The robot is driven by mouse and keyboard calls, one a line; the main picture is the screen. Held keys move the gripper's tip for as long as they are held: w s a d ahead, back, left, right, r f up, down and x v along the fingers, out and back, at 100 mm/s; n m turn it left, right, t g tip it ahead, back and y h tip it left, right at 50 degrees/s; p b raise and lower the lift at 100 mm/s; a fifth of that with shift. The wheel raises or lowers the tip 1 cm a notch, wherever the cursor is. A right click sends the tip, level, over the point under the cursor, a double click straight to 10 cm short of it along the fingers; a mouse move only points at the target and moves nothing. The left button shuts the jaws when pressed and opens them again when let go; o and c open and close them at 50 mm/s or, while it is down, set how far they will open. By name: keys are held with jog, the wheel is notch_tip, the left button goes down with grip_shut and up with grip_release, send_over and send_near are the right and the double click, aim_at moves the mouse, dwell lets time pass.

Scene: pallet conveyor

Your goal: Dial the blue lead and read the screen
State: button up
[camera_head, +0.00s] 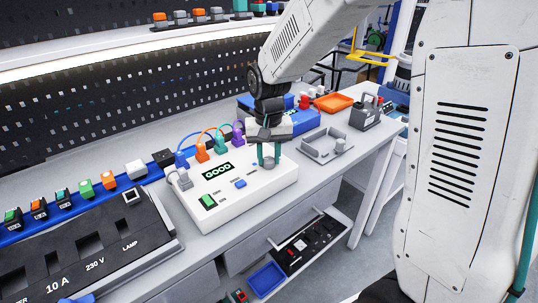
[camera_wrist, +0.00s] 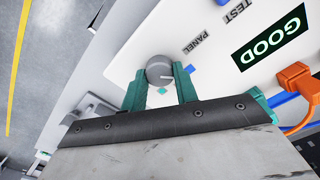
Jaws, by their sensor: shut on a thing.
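A white tester box (camera_head: 241,185) stands on the bench, and its dark screen (camera_head: 217,171) reads GOOD in green. The screen also shows in the wrist view (camera_wrist: 270,38). My gripper (camera_head: 269,158) is shut on the grey dial knob (camera_wrist: 160,71) at the box's right side, with a green finger on each side of it. The knob bears a white pointer line. Blue (camera_head: 181,158), orange (camera_head: 201,152), green (camera_head: 221,145) and purple (camera_head: 237,133) leads are plugged in along the back edge. A grey plug (camera_head: 184,180) sits at the left edge.
A black panel (camera_head: 85,255) marked 10 A, 230 V and LAMP lies at front left, with several coloured plugs on a blue rail behind it. A grey tray (camera_head: 325,145) and orange tray (camera_head: 333,103) stand right of the box. An open drawer (camera_head: 305,245) is below.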

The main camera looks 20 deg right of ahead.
aim_at(269, 159)
jog(key=o, duration=1)
jog(key=shift+c, duration=0.2)
jog(key=shift+r, duration=0.1)
notch_tip(269, 159, up, 8)
jog(key=shift+f, duration=0.15)
jog(key=shift+s+f, duration=0.1)
jog(key=shift+s, duration=0.05)
jog(key=s+d+r+n, duration=0.1)
jog(key=s+r, duration=0.1)
jog(key=s, duration=1.1)
jog(key=s+d+r+n+t, duration=0.1)
jog(key=s+d+r+n, duration=0.1)
jog(key=s, duration=1.1)
jog(key=shift+s+r, duration=0.3)
jog(key=shift+s, duration=0.05)
